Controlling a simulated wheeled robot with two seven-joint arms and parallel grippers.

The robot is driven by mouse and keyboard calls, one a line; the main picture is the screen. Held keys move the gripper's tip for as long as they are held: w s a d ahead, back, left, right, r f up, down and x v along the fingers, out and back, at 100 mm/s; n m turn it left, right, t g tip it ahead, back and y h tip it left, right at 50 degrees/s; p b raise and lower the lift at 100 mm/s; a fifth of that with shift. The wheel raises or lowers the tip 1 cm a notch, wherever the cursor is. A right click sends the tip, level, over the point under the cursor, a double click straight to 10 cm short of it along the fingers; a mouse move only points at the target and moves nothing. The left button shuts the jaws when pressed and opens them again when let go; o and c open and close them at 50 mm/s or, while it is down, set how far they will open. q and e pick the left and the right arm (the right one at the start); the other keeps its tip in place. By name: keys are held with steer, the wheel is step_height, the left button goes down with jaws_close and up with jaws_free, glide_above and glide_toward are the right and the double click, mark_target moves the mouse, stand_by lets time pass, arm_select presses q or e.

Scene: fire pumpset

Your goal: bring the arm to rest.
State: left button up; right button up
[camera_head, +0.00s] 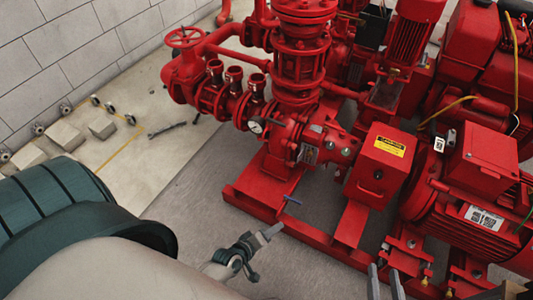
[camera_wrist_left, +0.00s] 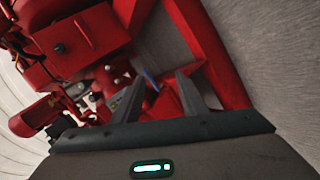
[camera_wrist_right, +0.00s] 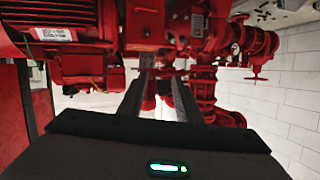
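My left gripper (camera_head: 268,234) hangs over the grey floor in front of the red pump frame, at the lower middle of the head view. In the left wrist view its two fingers (camera_wrist_left: 161,78) stand apart with nothing held. A small blue handle (camera_head: 292,199) on the red frame lies beyond its fingertips; it also shows in the left wrist view (camera_wrist_left: 150,79). My right gripper (camera_head: 385,283) shows only its two fingers at the bottom edge of the head view. They are apart and empty in the right wrist view (camera_wrist_right: 160,78), pointing towards the red machinery.
The red pumpset (camera_head: 300,140) with its pipes, gauge (camera_head: 256,126) and motor (camera_head: 470,200) fills the middle and right. A red box with a yellow label (camera_head: 383,160) rises near my right gripper.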

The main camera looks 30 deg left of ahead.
arm_select(q)
steer(key=shift+s+f+m, duration=0.2)
steer(key=shift+s+m, duration=0.1)
steer(key=shift+s, duration=0.1)
arm_select(e)
steer(key=shift+a+r, duration=0.15)
steer(key=shift+r, duration=0.15)
